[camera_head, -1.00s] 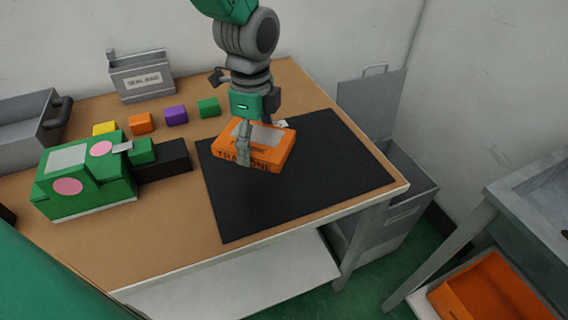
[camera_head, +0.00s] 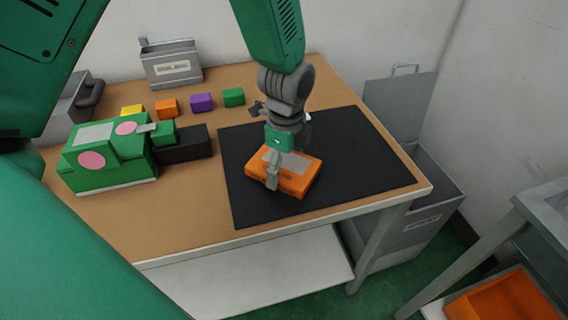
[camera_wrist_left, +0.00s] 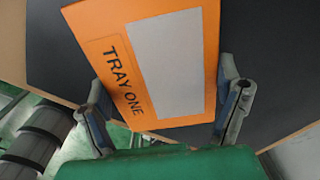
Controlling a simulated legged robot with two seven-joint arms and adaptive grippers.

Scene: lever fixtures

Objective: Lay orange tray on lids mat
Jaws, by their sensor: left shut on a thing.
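The orange tray (camera_head: 296,184), a flat box with a pale label panel, is over the middle of the black mat (camera_head: 350,145) on the table. In the left wrist view the tray (camera_wrist_left: 118,50) shows the words "TRAY ONE". My left gripper (camera_head: 273,176) reaches down from above and is shut on the tray. In the left wrist view its fingers (camera_wrist_left: 165,108) sit at two opposite sides of the tray. The tray looks roughly level and low; I cannot tell whether it touches the mat. My right gripper is not in view.
A green block fixture (camera_head: 105,165) with pink discs stands left of the mat, beside a black block (camera_head: 190,145). Several coloured cubes (camera_head: 201,102) line the back. A grey bin (camera_head: 172,68) stands behind them. A grey open box (camera_head: 430,180) stands right of the table.

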